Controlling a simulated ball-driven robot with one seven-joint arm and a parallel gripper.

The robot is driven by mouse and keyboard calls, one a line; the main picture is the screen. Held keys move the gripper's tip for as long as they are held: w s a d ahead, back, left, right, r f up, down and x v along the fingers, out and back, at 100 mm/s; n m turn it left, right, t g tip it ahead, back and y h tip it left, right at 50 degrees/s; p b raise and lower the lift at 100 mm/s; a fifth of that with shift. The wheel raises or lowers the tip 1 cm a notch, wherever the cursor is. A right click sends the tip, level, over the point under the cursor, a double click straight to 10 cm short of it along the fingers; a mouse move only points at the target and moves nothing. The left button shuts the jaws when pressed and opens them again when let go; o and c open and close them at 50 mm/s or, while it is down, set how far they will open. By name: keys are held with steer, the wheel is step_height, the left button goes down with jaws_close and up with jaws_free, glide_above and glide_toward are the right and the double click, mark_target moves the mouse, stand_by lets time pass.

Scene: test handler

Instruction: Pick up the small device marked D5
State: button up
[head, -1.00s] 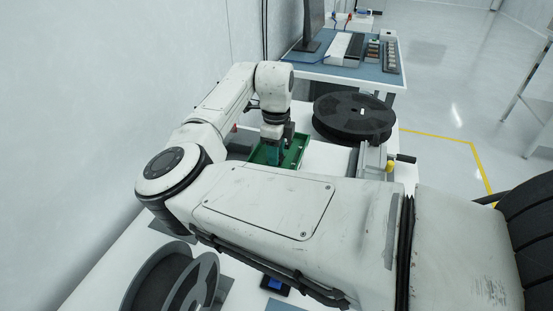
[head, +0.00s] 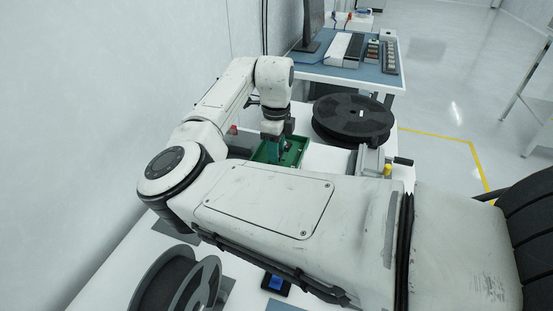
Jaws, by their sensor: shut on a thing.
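My gripper (head: 275,150) points down over the green tray (head: 294,156) on the white table. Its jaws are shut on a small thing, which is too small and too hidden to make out. I cannot read any D5 mark in this view. Several small dark items seem to lie in the tray, too small to tell apart. My own arm hides the near side of the tray and the table just in front of it.
A black reel (head: 353,118) lies behind and right of the tray. A grey vise-like fixture with a yellow knob (head: 387,170) stands to the right. Another reel (head: 180,283) and a blue-screened device (head: 276,283) are in front. A wall borders the left.

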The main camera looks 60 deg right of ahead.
steer(key=shift+r+p, duration=0.9)
steer(key=shift+r, duration=0.3)
